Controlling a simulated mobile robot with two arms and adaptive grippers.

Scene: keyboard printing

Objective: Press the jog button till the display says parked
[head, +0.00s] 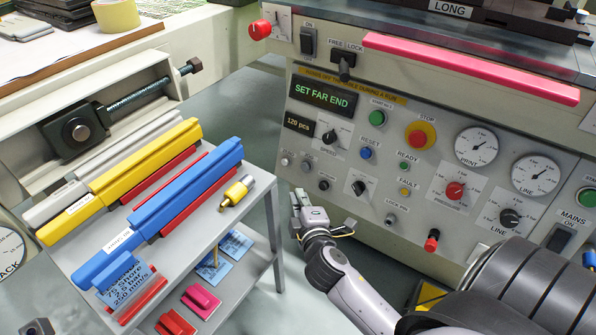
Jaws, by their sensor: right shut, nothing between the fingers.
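The display (322,92) on the machine's front panel reads SET FAR END in green letters. Below it a smaller counter (298,124) reads 120 pcs. Several small buttons and knobs sit under the display, among them a small black button (323,185) at the lower left of the panel. My right gripper (299,200) is shut and empty, in front of the panel's lower left, below the small buttons. I cannot tell its exact distance from the panel. My left gripper is not in view.
A red STOP button (420,135), a green start button (377,117) and a blue RESET button (366,153) are higher on the panel. A red bar (470,68) runs above. A grey shelf cart (262,205) with yellow and blue bars stands at left, close to my right gripper.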

